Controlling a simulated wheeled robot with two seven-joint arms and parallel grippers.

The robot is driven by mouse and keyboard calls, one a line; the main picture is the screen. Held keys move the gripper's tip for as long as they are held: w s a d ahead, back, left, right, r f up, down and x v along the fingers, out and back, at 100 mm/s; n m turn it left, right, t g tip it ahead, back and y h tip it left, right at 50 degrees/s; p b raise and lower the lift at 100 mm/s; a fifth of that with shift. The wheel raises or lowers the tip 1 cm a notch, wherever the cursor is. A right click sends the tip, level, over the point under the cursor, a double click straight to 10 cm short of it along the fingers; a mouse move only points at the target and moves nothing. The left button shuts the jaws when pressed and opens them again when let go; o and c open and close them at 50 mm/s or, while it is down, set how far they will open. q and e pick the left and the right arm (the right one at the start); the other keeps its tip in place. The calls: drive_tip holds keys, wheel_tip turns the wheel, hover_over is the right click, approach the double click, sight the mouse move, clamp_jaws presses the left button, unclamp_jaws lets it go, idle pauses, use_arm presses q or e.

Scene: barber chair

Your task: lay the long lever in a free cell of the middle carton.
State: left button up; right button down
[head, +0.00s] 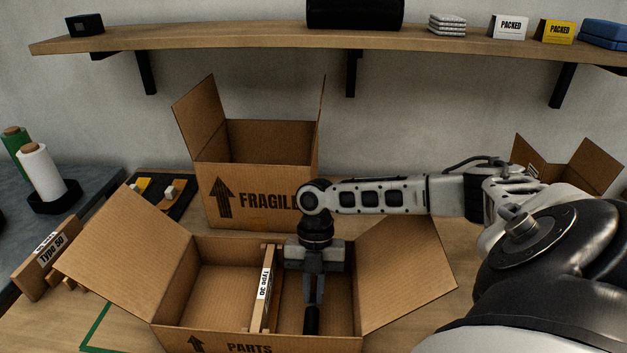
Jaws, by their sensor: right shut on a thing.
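The open carton marked PARTS (312,346) stands at the front centre with its side flaps spread. A narrow upright brown piece with a "TYPE 30" label (265,284) splits its inside into a left and a right space. The left space (220,290) looks empty. My right gripper (313,300) points down into the right space and is shut on a dark, slim thing (311,321), likely the long lever. Only a short black part of it shows below the fingers. I cannot tell whether it touches the carton floor. My left gripper is not in view.
A taller open carton marked FRAGILE (262,192) stands right behind. Another open carton (590,166) is at the back right, partly behind my right arm. A dark tray (150,205), a "TYPE 50" piece (48,255) and rolls (42,172) are at left. A shelf (240,40) runs above.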

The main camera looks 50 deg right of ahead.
drive_tip(key=c, duration=1.5)
unclamp_jaws()
drive_tip(key=shift+f, duration=0.15)
drive_tip(key=shift+o, duration=0.2)
drive_tip(key=shift+r, duration=0.55)
drive_tip(key=v, duration=1.2)
